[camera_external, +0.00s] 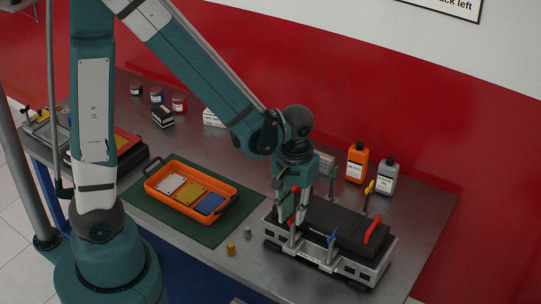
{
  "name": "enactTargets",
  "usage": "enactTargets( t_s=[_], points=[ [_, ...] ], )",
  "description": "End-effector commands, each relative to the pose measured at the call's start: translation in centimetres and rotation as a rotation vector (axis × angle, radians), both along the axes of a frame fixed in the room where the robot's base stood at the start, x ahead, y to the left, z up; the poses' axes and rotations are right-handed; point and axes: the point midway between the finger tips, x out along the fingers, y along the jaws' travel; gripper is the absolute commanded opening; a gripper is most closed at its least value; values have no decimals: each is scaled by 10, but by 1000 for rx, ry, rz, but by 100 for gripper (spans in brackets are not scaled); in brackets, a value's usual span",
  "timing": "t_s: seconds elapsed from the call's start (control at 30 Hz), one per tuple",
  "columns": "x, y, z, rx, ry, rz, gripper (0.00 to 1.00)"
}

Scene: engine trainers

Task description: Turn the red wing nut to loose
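The engine trainer (322,262), a silver frame with a black top cover, stands at the right front of the table. A small red top (295,190), likely the red wing nut, shows at the trainer's left end, beside my gripper's fingers. My gripper (291,217) points down there. Its fingers partly hide the red piece, and I cannot tell whether they touch it or how far apart they are.
A red curved handle (373,232) sits on the trainer's right end. An orange bottle (356,163) and a grey bottle (387,177) stand behind it. An orange tray (163,193) with coloured plates lies on a green mat (146,208). Two small pieces stand left of the trainer.

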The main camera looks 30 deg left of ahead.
Motion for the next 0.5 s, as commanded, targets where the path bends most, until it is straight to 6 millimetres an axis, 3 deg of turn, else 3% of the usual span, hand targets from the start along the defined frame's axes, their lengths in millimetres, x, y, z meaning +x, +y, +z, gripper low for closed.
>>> enactTargets(
  t_s=[0.17,0.3,0.5],
  points=[
    [0,0,0,0,0,0,18],
    [0,0,0,0,0,0,0],
    [0,0,0,0,0,0,0]
  ],
)
